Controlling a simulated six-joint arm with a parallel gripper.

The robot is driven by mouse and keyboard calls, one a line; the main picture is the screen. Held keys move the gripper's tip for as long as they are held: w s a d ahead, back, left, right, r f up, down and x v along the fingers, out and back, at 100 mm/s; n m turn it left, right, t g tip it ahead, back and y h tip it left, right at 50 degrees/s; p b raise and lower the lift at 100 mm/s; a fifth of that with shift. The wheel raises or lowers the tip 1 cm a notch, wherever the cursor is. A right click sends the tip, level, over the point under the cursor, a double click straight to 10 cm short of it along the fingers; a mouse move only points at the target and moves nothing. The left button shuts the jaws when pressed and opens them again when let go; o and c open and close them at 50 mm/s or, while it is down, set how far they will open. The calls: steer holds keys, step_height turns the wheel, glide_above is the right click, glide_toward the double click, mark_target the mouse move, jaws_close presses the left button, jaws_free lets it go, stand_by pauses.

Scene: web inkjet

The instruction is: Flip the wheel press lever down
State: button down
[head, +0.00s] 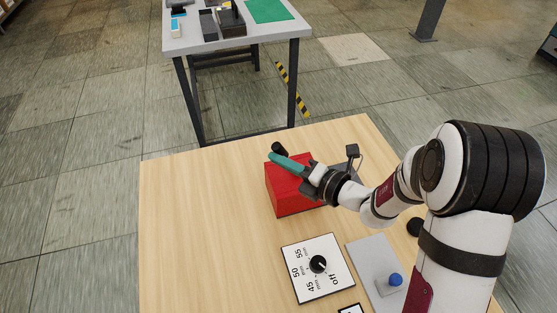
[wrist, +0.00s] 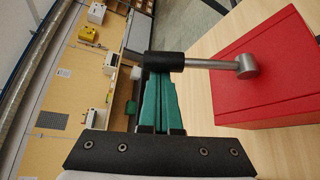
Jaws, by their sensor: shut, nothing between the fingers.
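The wheel press is a red box (head: 290,197) on the wooden table, and it fills the right of the wrist view (wrist: 265,75). Its lever (wrist: 212,64) is a silver rod with a black grip (wrist: 163,61), joined to a round pivot on the box. In the head view only the dark grip (head: 279,148) shows, just past my fingertips. My gripper (head: 275,156) has teal fingers, shut and empty, above the box's far left side. In the wrist view the fingertips (wrist: 160,74) meet the grip's edge; I cannot tell whether they touch it.
A dial panel (head: 303,284) marked "off" and a grey plate with a blue knob (head: 395,280) lie nearer on the table. The table's left part (head: 200,220) is clear. A second grey table (head: 230,40) with several items stands beyond a gap.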

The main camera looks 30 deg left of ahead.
mark_target(284, 149)
steer(key=w+d+m+y, duration=0.1)
steer(key=w+d+r+m+y, duration=0.1)
steer(key=shift+w+m, duration=0.1)
steer(key=shift+m, duration=0.2)
steer(key=w+d+m+t+y, duration=0.1)
steer(key=w+d+m+y, duration=0.2)
steer(key=w+d+m, duration=0.1)
steer(key=shift+w+d+f+m, duration=0.25)
steer(key=shift+d+f+m, duration=0.05)
steer(key=shift+m, duration=0.6)
steer(key=s+d, duration=0.5)
steer(key=d, duration=0.2)
steer(key=shift+s+d+f, duration=0.2)
steer(key=shift+d+f, duration=0.2)
steer(key=shift+f, duration=0.05)
